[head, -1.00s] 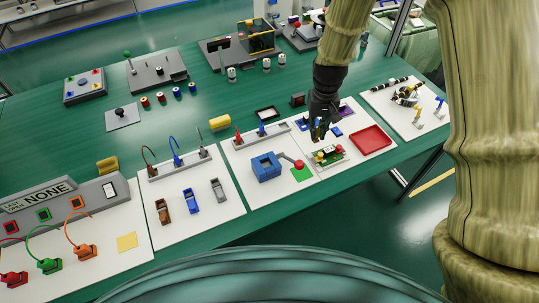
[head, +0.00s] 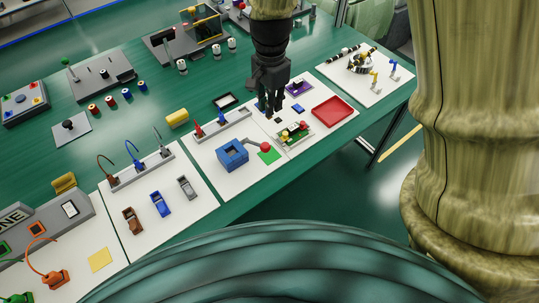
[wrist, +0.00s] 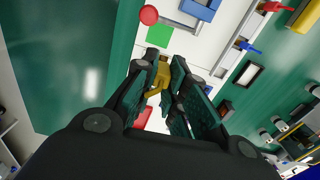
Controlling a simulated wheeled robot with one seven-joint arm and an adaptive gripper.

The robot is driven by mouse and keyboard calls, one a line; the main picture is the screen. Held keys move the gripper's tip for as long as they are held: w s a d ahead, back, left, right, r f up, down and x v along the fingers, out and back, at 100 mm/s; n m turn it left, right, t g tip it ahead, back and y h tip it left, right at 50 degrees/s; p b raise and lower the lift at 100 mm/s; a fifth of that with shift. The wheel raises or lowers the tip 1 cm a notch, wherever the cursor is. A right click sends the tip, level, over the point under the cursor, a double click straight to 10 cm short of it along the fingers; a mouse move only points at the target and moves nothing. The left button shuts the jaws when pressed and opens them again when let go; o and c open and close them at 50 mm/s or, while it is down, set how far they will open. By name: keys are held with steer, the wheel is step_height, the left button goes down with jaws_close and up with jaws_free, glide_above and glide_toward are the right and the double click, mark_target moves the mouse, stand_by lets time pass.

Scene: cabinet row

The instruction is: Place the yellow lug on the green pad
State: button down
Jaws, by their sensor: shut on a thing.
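The yellow lug (wrist: 161,76) is between the fingertips of my gripper (wrist: 163,68) in the wrist view, and the jaws are shut on it. The lug is too hidden by the dark fingers to make out there.
The board (head: 292,133) stands near the pad. A red tray (head: 333,111) is to the right. White mat is free in front of the pad.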

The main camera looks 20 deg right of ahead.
steer(key=shift+s, duration=0.15)
steer(key=shift+s+f+m, duration=0.1)
steer(key=shift+m, duration=0.2)
steer(key=shift+f+p, duration=1.6)
steer(key=shift+f, duration=7.2)
steer(key=shift+f, duration=0.15)
steer(key=c, duration=1.5)
jaws_free()
steer(key=shift+o, duration=0.2)
steer(key=shift+r, duration=0.25)
steer(key=shift+r+b, duration=1.3)
steer(key=shift+r, duration=4.6)
